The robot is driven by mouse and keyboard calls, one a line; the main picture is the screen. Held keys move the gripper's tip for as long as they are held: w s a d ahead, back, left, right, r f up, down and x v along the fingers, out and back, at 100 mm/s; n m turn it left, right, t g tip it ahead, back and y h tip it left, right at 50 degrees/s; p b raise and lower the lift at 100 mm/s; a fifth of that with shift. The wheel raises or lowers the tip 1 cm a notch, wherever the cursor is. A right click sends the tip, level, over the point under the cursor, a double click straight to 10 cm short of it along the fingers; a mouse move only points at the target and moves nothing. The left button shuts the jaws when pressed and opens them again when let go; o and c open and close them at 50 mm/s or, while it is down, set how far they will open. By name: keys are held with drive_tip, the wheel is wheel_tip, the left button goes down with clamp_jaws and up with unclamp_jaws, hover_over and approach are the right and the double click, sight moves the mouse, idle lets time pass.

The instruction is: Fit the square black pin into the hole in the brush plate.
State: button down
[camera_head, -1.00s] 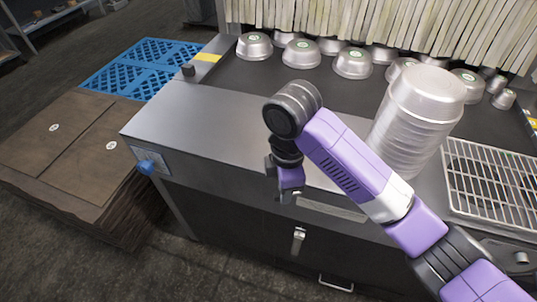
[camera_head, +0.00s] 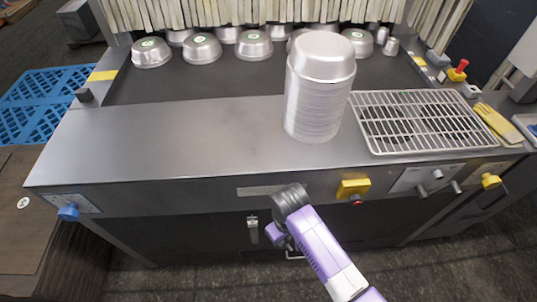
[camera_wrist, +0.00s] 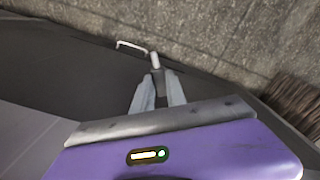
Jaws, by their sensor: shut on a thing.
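My gripper (camera_wrist: 159,82) shows in the wrist view with its two grey fingers close together. A small dark piece (camera_wrist: 159,77) sits between the fingertips; it fits the square black pin, but its shape is too small to make out. In the head view my gripper (camera_head: 275,234) hangs low in front of the dark cabinet front, and its fingertips are hidden there. I cannot make out the brush plate or its hole in either view.
A silver latch (camera_head: 252,222) is on the cabinet front, close left of my gripper in the picture. The steel counter (camera_head: 200,135) carries a tall stack of pans (camera_head: 318,95) and a wire rack (camera_head: 420,118). Brown sheets (camera_head: 25,225) are stacked at left.

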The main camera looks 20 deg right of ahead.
drive_tip(key=f, duration=0.1)
drive_tip(key=d+f+m, duration=0.1)
drive_tip(key=s+f+m, duration=0.1)
drive_tip(key=shift+s+d+f, duration=0.1)
drive_tip(key=shift+d+f, duration=0.25)
drive_tip(key=shift+d, duration=0.1)
